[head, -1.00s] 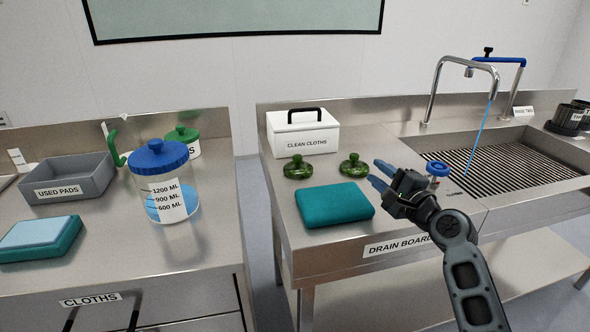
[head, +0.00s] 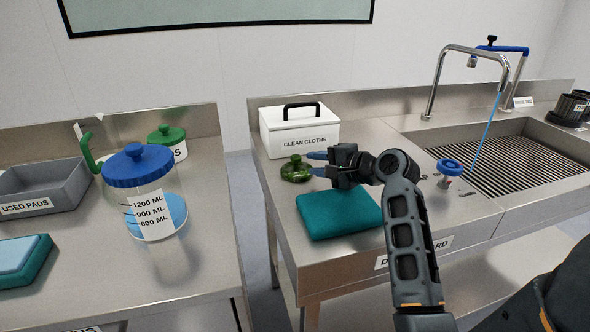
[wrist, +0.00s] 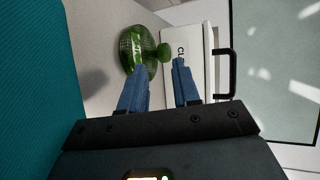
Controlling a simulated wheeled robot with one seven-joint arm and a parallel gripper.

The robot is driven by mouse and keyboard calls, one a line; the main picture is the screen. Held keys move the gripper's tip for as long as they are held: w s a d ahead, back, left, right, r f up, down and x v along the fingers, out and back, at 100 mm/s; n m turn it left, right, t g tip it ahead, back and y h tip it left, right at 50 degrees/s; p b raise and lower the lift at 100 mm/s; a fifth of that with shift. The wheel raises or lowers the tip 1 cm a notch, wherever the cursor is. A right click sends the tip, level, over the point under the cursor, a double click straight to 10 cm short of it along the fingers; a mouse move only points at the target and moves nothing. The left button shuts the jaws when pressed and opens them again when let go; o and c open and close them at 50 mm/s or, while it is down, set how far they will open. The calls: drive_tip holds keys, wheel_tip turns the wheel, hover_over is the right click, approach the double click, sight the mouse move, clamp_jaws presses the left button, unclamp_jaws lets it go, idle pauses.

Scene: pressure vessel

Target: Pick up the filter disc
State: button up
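A green round mesh disc with a knob on top (head: 296,171) lies on the drain board in the head view; I take it to be the filter disc. It also shows in the wrist view (wrist: 127,50), its knob beyond the gap between my fingers. My gripper (head: 317,163) is to the right of this disc with its blue fingers pointing left. The fingers are apart in the wrist view (wrist: 158,74) and nothing shows between them. A second similar green disc, seen earlier, is hidden now, apparently behind my gripper.
A white clean cloths box (head: 300,135) stands behind the disc. A teal folded cloth (head: 338,212) lies in front. A blue-handled tap (head: 450,168) and grated sink (head: 520,160) are to the right. A lidded jar (head: 147,200) stands on the left counter.

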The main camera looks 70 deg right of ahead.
sight(298, 160)
drive_tip(key=x, duration=0.5)
drive_tip(key=shift+w+d+p, duration=0.2)
drive_tip(key=shift+p, duration=0.1)
clamp_jaws()
drive_tip(key=shift+r, duration=0.1)
